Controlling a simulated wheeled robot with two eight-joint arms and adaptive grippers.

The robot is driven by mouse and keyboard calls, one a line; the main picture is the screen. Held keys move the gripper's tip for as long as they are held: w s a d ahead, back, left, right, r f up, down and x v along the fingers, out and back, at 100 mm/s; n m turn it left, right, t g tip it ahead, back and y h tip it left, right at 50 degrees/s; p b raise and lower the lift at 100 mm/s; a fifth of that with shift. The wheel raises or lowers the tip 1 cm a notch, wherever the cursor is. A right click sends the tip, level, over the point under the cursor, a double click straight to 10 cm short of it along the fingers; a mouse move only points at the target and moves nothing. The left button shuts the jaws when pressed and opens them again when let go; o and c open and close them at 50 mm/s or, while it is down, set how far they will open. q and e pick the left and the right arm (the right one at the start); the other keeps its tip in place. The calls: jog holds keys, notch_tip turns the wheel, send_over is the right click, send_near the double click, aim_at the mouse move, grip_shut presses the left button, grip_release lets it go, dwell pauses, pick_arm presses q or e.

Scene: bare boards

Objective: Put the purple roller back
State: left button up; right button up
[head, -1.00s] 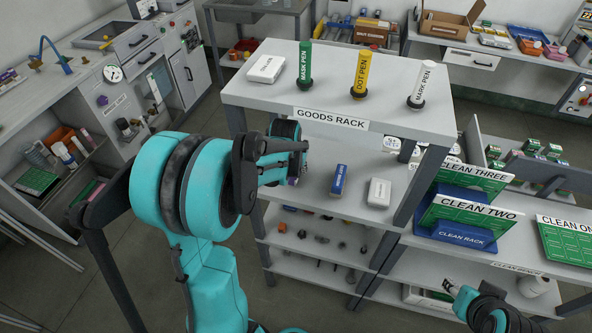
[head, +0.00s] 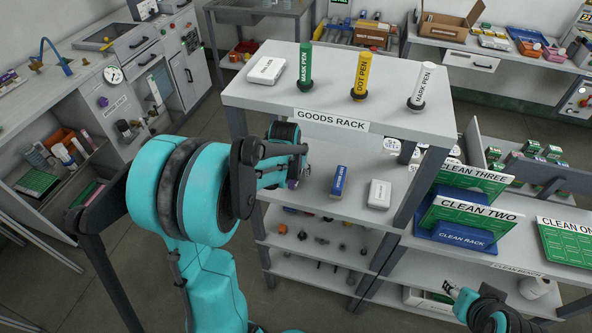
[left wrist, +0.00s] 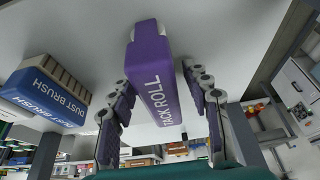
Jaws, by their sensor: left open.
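The purple roller (left wrist: 152,85), marked TACK ROLL, lies against a pale shelf surface in the left wrist view. My left gripper (left wrist: 160,105) is open, with one finger on each side of the roller. I cannot tell whether either finger touches it. In the head view my left arm reaches the middle level of the goods rack (head: 331,120), at its left end.
A blue dust brush box (left wrist: 48,92) stands beside the roller; it also shows in the head view (head: 339,181). A white box (head: 379,194) stands right of it. The rack's top board, with pens and a white box (head: 266,71), overhangs this level.

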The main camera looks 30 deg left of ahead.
pick_arm(q)
jog(key=shift+s+d+r+p, duration=0.15)
jog(key=shift+s+r+p, duration=0.05)
jog(key=shift+s+r, duration=0.45)
jog(key=shift+s+d+r+p, duration=0.15)
jog(key=shift+s+r+p, duration=0.05)
jog(key=shift+s+r, duration=0.4)
jog(key=s+d+p, duration=0.1)
jog(key=s+d, duration=0.1)
jog(key=s, duration=0.8)
jog(key=s+d+r+m+t, duration=0.1)
jog(key=s+d+r, duration=0.2)
jog(key=d, duration=0.3)
jog(key=s+d+r+m+t+h, duration=0.1)
jog(key=s+d+r, duration=0.2)
jog(key=d+r, duration=0.3)
jog(key=shift+s+d+r+m+t, duration=0.15)
jog(key=shift+d+m+t, duration=0.25)
notch_tip(320, 180, down, 8)
jog(key=b, duration=0.7)
jog(key=shift+r, duration=0.15)
